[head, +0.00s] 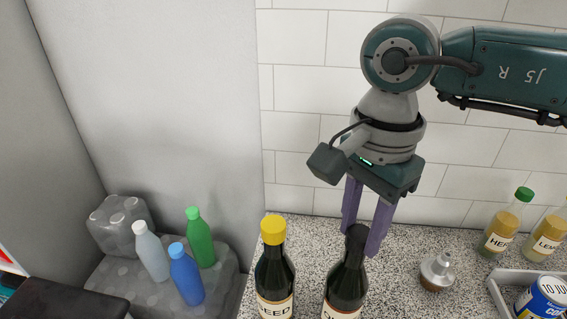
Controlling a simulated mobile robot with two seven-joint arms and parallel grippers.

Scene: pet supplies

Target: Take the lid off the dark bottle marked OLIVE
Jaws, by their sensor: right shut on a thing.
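My right gripper (363,236) points down with its purple fingers on either side of the black lid (356,238) of a dark bottle (347,285). It is shut on this lid. The lid sits at the top of the bottle's neck, and the bottle stands upright on the speckled counter. Its label is cut off at the bottom edge, so I cannot read OLIVE on it. A second dark bottle (275,278) with a yellow lid (273,230) stands to its left, its label showing "EED". My left gripper is not in view.
A small metal-topped container (437,271) stands right of the held bottle. Two oil-coloured bottles (505,225) and a tray (496,284) with a blue can (544,298) are at the right. Green, blue and pale bottles (151,251) stand on a grey block at the left.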

